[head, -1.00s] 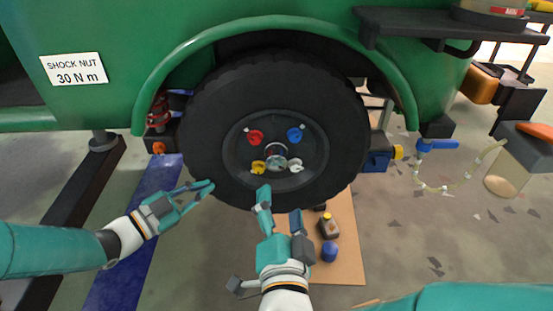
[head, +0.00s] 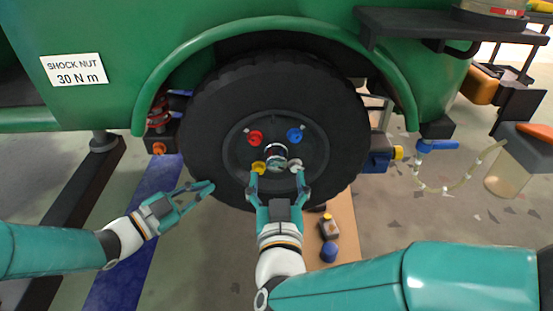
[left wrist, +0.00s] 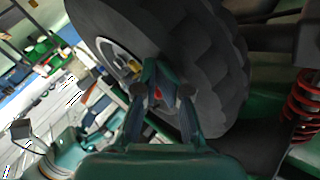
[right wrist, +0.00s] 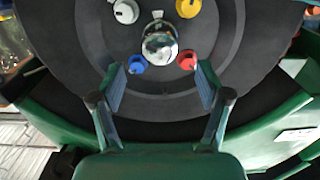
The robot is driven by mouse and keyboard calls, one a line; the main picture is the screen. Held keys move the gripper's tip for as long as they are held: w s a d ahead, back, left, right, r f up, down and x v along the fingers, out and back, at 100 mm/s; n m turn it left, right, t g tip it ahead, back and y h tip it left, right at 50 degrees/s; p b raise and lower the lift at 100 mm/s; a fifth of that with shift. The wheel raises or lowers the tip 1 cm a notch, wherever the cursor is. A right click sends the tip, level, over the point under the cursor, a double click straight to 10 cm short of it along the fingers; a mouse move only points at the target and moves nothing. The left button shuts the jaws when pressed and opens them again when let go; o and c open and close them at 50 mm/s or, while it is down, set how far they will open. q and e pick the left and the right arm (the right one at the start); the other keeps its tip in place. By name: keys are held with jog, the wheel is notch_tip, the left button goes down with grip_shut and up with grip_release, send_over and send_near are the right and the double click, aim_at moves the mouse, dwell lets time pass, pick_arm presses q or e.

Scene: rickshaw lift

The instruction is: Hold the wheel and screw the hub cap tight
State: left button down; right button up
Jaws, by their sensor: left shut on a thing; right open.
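The large black wheel (head: 215,110) sits under a green fender, with its dark hub facing me. The chrome hub cap (head: 276,152) is at the hub centre; it also shows in the right wrist view (right wrist: 160,47). My left gripper (head: 208,187) is shut on the lower left edge of the wheel's tyre; the left wrist view (left wrist: 160,82) shows its fingers close together against the tyre. My right gripper (head: 278,183) is open and empty, just below the hub cap. In the right wrist view its fingers (right wrist: 159,88) are spread wide, apart from the cap.
Red (head: 255,138), blue (head: 294,134), yellow (head: 258,167) and white (head: 296,167) nuts surround the hub cap closely. A bottle (head: 329,228) and a blue cap-like item (head: 329,252) are on a board below. A sign (head: 74,69) is on the green body.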

aim_at(280, 166)
jog(key=w, duration=0.6)
jog(key=shift+w, duration=0.25)
jog(key=c, duration=1.1)
jog(key=shift+c, duration=0.2)
jog(key=shift+m, duration=0.3)
jog(key=m, duration=0.5)
jog(key=shift+d, duration=0.1)
jog(key=m, duration=0.6)
jog(key=shift+d+f, duration=0.15)
jog(key=shift+f, duration=0.05)
